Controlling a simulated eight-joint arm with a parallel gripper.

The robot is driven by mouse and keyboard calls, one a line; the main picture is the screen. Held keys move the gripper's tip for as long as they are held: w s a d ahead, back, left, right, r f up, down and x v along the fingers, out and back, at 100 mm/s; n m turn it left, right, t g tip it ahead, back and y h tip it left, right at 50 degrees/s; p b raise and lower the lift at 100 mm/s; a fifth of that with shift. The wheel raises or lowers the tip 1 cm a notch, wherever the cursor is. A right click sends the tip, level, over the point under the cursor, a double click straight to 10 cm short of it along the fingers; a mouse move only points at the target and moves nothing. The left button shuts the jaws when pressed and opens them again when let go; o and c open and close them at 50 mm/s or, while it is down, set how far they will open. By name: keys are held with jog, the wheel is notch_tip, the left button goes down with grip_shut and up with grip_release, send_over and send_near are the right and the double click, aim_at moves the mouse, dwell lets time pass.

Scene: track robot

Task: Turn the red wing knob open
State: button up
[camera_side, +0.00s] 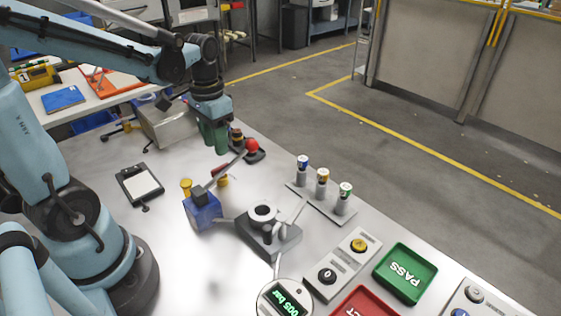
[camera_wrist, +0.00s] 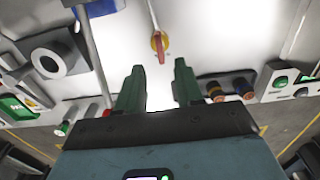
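The red wing knob (camera_wrist: 159,48) sits on a round yellow base at the end of a thin grey pipe, in the upper middle of the wrist view. The knob lies ahead of the gap, apart from the fingertips. In the side view my gripper (camera_side: 214,138) hangs above the table, higher in the picture than the knob.
Bare table lies between.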

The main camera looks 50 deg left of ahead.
aim_at(220, 167)
jog(key=shift+r, duration=2.8)
jog(key=d+f+t, duration=0.1)
jog(key=d+t, duration=0.6)
jog(key=d, duration=0.2)
jog(key=shift+s+d+f, duration=0.25)
